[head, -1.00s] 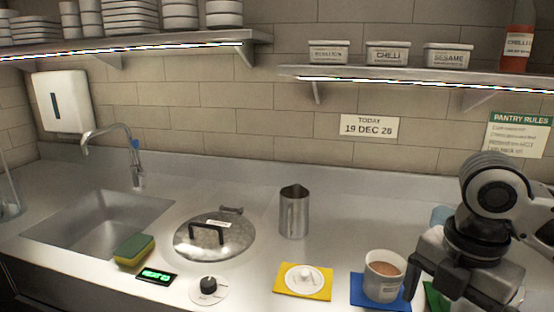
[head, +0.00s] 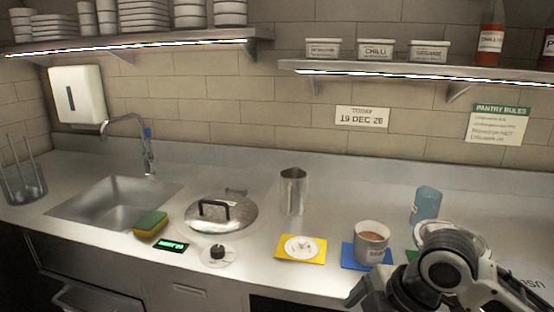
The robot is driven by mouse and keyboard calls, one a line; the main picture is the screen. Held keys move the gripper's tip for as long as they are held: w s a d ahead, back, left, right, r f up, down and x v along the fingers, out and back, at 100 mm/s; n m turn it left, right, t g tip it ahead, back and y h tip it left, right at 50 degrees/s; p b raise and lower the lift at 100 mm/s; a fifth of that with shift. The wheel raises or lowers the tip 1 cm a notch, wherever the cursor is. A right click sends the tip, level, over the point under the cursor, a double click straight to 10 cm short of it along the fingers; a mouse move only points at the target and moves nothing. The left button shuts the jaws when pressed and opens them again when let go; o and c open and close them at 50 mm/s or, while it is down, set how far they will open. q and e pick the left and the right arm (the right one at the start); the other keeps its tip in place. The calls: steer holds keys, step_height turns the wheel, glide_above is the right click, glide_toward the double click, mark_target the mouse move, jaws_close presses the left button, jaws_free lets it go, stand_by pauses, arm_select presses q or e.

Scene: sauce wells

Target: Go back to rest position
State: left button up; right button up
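My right arm comes in at the lower right, with its gripper (head: 366,290) low in front of the counter, below the blue mat (head: 350,259). The fingers are dark and partly cut off by the frame, so I cannot tell if they are open or shut. A white pot of brown sauce (head: 371,251) stands upright on the blue mat, apart from the gripper. A white lid with a knob (head: 300,247) sits on the yellow mat (head: 287,258). A green mat at the right is mostly hidden by my arm. My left gripper is not in view.
A steel jug (head: 293,192), a domed lid (head: 221,213), a dial (head: 217,254), a green display (head: 171,246) and a sponge (head: 150,224) stand left of the mats. A blue container (head: 425,204) and a round rimmed dish (head: 450,232) are behind my arm. The sink (head: 115,202) is left.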

steer(key=s+a+f+m+t, duration=0.1)
steer(key=s+f+m+t, duration=0.1)
steer(key=f+m, duration=0.4)
steer(key=s+a+f+m+t+y, duration=0.1)
steer(key=s+a+f+m+t, duration=0.1)
steer(key=f+m+t, duration=0.2)
step_height(320, 180, down, 7)
steer(key=m, duration=0.3)
steer(key=shift+r, duration=0.15)
steer(key=s+d+f+m, duration=0.1)
steer(key=s, duration=0.1)
steer(key=s+d+f+m+t+h, duration=0.1)
steer(key=s+f, duration=0.1)
steer(key=s, duration=0.1)
steer(key=s+d+f+m+h, duration=0.1)
steer(key=s+d+f+m, duration=0.1)
steer(key=s, duration=0.1)
steer(key=shift+d+t, duration=0.1)
steer(key=shift+t, duration=0.3)
steer(key=shift+c, duration=0.2)
